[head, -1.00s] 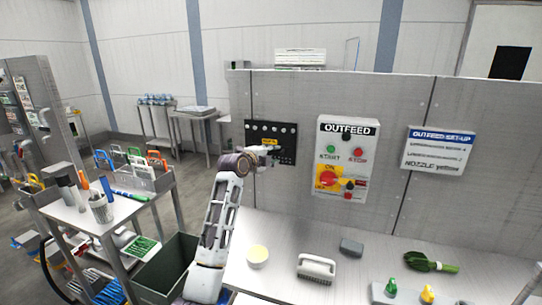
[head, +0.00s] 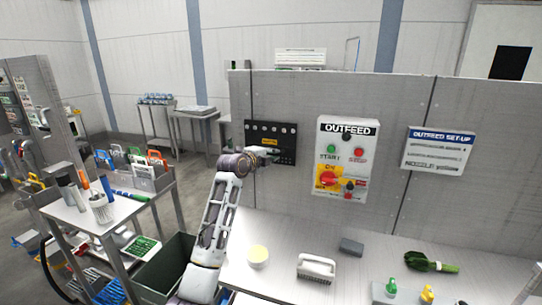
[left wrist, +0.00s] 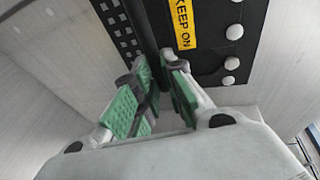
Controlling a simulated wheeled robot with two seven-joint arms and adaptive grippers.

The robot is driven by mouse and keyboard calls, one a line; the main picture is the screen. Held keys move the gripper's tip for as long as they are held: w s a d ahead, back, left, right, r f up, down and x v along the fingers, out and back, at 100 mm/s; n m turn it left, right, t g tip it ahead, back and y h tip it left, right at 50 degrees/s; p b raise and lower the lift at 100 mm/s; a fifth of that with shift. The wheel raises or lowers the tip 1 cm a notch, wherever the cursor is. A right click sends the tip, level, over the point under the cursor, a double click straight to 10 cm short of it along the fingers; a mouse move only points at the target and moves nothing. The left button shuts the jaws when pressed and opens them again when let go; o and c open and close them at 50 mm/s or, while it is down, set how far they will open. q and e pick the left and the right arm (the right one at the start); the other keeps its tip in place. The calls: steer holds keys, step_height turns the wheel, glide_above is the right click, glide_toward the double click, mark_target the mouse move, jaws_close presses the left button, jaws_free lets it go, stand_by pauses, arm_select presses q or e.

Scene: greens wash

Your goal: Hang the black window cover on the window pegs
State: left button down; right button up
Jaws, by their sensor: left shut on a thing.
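The black window cover (head: 287,133) lies against the grey wall panel at the left of the head view. It has a yellow label, a row of pale round pegs (head: 262,127) along its top, and small holes low down. In the left wrist view the cover (left wrist: 205,75) fills the top, its label reads "KEEP ON", and the pegs (left wrist: 234,32) run down its right side. My left gripper (head: 281,153) is at the cover's front; its green fingers (left wrist: 158,78) are shut on a dark ridge of the cover. I cannot tell whether the pegs pass through the cover.
Right of the cover, an OUTFEED control box (head: 345,160) and a set-up sign (head: 437,149) are on the wall panel (head: 390,100).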

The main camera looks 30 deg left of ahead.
arm_select(q)
steer(key=shift+r+p, duration=0.5)
steer(key=shift+r, duration=0.15)
arm_select(e)
steer(key=shift+s+r, duration=0.2)
steer(key=shift+r, duration=0.3)
arm_select(q)
steer(key=shift+r+p, duration=1.25)
steer(key=shift+r, duration=0.4)
arm_select(e)
steer(key=shift+w+r, duration=0.15)
steer(key=shift+r, duration=1.1)
arm_select(q)
steer(key=shift+s+d, duration=0.25)
steer(key=shift+s, duration=0.6)
arm_select(e)
steer(key=shift+r, duration=0.1)
steer(key=shift+a, duration=0.1)
stand_by(0.6)
arm_select(q)
steer(key=shift+s, duration=0.25)
arm_select(e)
steer(key=shift+s+a, duration=0.25)
steer(key=shift+a, duration=0.35)
steer(key=shift+s+a, duration=0.2)
steer(key=shift+a, duration=0.35)
arm_select(q)
steer(key=shift+s, duration=0.1)
arm_select(e)
steer(key=shift+d, duration=0.1)
